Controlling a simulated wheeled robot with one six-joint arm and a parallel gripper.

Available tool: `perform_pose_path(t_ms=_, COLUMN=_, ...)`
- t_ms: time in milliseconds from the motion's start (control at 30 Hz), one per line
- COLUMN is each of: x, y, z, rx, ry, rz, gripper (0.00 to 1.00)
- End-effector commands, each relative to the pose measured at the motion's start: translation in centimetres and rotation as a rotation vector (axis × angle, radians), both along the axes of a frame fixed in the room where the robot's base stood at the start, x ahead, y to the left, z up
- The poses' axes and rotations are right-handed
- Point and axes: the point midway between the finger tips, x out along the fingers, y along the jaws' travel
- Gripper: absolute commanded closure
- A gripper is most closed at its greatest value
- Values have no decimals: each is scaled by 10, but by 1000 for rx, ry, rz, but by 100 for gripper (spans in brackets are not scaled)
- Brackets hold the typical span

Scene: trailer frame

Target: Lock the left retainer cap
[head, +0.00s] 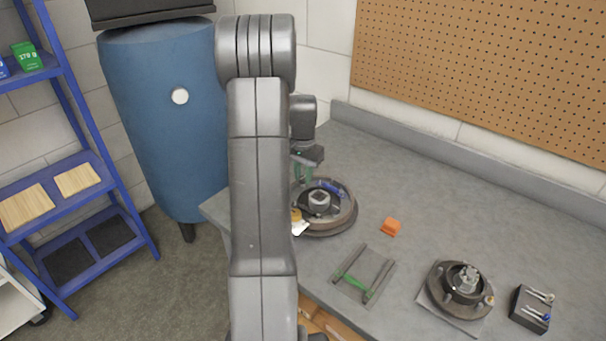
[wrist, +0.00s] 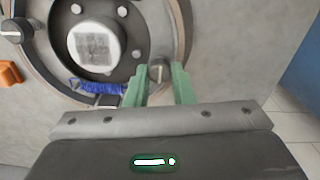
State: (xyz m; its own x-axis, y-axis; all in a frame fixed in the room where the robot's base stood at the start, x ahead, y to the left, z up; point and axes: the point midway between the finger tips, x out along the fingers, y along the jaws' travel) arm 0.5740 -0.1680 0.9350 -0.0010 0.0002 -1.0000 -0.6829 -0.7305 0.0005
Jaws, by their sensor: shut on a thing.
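A round hub assembly (head: 345,222) lies on the grey bench, with a pale central boss (wrist: 95,45) and bolts around it in the wrist view. My gripper (wrist: 159,78) has green fingers on either side of a small grey knob-like cap (wrist: 158,70) at the hub's rim; I take this as the retainer cap. The gripper also shows in the head view (head: 303,173), at the hub's far left side, partly hidden by my arm. Another dark knob with a grey top (wrist: 13,34) sits on the opposite rim. The cap's lock position cannot be told.
A blue part (wrist: 95,87) lies on the hub close to my fingers. An orange block (head: 391,227), a green-barred frame (head: 364,274), a second hub (head: 460,290) and a dark tool holder (head: 531,308) stand to the right. A blue tank (head: 165,120) stands left of the bench.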

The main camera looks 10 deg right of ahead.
Motion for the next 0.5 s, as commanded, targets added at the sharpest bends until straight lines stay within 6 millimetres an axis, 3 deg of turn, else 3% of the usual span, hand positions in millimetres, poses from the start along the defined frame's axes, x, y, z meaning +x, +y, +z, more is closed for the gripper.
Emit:
perform_pose_path(t_ms=67, x=1, y=0, z=2, rx=-2, ry=-5, rz=1, gripper=100)
perform_pose_path(t_ms=100, x=1, y=0, z=2, rx=-2, ry=-5, rz=1, gripper=77)
perform_pose_path(t_ms=200, x=1, y=0, z=2, rx=-1, ry=-4, rz=1, gripper=57)
perform_pose_path(t_ms=500, x=1, y=0, z=2, rx=-1, ry=-2, rz=1, gripper=57)
